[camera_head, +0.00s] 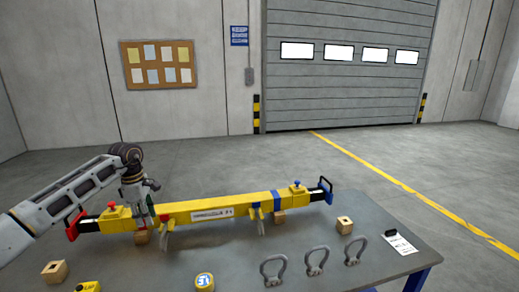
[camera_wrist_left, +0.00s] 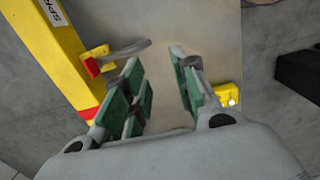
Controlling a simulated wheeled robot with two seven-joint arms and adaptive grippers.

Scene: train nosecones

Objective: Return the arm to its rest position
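My left gripper (camera_head: 145,213) hangs over the left part of a long yellow beam (camera_head: 185,213) in the head view. In the left wrist view the fingers of my left gripper (camera_wrist_left: 162,90) have green pads and stand apart, with only table surface seen between them. The yellow beam (camera_wrist_left: 50,50) runs along the upper left there, beside the fingers. A red-and-yellow latch (camera_wrist_left: 97,60) with a grey lever sits on the beam near the left finger. Whether the gripper touches the beam is unclear. My right gripper is not in view.
The beam lies on wooden blocks on a grey table (camera_head: 320,222). A yellow box (camera_head: 88,287) is at the front left. The floor behind is clear.

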